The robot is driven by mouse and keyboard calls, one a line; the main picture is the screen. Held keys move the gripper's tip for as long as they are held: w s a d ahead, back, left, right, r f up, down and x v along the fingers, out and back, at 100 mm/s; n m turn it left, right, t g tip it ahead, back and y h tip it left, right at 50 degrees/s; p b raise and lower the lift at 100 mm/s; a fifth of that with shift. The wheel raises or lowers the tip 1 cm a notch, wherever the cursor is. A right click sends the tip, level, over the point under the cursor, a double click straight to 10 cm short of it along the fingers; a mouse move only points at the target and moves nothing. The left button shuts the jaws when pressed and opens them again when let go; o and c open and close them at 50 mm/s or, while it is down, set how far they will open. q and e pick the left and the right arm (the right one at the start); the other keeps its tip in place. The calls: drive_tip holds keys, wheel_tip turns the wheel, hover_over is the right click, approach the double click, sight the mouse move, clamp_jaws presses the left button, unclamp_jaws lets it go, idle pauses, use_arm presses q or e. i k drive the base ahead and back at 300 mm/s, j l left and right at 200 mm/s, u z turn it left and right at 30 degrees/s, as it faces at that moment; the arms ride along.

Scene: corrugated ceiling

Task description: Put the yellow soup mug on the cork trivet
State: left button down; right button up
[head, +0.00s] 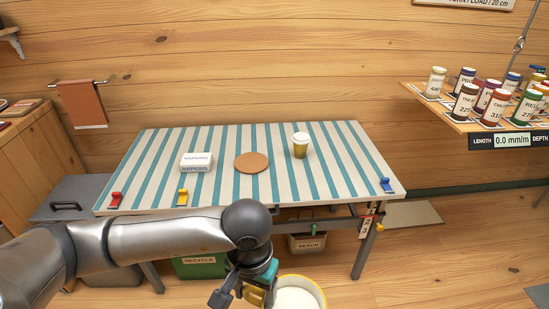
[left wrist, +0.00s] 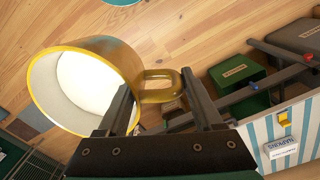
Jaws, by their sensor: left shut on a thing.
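The yellow soup mug (head: 301,291), white inside, is at the bottom edge of the head view, in front of the table and cut off by the frame. In the left wrist view the mug (left wrist: 118,58) fills the upper left, its handle between my fingers. My left gripper (left wrist: 158,86) is shut on this handle; in the head view the gripper (head: 266,294) is beside the mug's left side. The round cork trivet (head: 251,162) lies bare on the striped tabletop, well behind the gripper. My right gripper is not in view.
Coloured clips (head: 183,197) sit along the front edge. A green recycle bin (head: 199,267) is under the table.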

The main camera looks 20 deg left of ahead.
sight(255, 164)
drive_tip(key=i+l+u, duration=0.2)
drive_tip(key=i, duration=0.35)
drive_tip(key=i+u, duration=0.2)
drive_tip(key=i, duration=0.35)
drive_tip(key=i+l+u, duration=0.3)
drive_tip(key=i, duration=0.2)
drive_tip(key=i+l+u, duration=0.35)
drive_tip(key=i, duration=0.1)
